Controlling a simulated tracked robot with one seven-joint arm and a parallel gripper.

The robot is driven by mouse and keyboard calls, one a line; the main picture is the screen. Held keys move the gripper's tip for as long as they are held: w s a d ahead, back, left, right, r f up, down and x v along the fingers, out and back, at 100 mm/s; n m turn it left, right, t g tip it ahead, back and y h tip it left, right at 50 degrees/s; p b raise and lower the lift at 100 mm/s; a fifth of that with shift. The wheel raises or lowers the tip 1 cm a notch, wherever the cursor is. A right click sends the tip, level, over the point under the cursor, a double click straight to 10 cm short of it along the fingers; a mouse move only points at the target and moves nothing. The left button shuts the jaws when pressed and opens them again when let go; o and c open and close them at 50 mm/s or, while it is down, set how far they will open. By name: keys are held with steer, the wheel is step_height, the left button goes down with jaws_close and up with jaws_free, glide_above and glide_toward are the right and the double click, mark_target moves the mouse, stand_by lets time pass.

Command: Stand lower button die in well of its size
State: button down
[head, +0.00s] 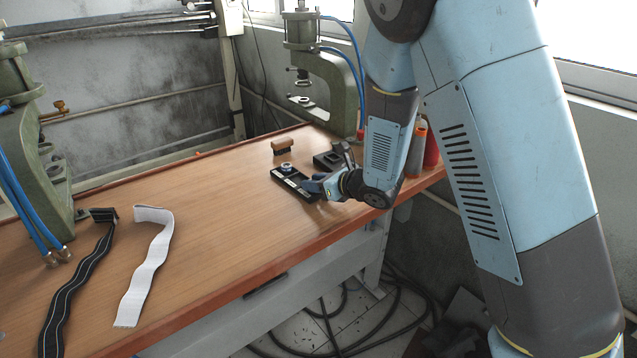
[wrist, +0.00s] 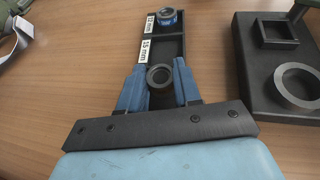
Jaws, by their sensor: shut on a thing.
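The black die tray (wrist: 176,48) lies on the bench, with white labels reading 12 mm and 15 mm along its left edge. It also shows in the head view (head: 305,197). A blue-sided die with a metal ring top (wrist: 168,18) stands at the tray's far end, beside the 12 mm label. My gripper (wrist: 160,80) is shut on a round grey button die (wrist: 159,76) with a hole in its middle, by the 15 mm label. In the head view my gripper (head: 315,186) is low at the tray's near end. I cannot tell whether the held die is seated or raised.
A black block (wrist: 262,70) with a square frame and a large metal ring is close on the right. In the head view a brush (head: 283,145) lies behind the tray and a green press (head: 335,75) stands beyond. Straps (head: 145,262) lie left; mid-bench is clear.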

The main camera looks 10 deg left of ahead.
steer(key=c, duration=0.8)
jaws_free()
steer(key=v, duration=1.2)
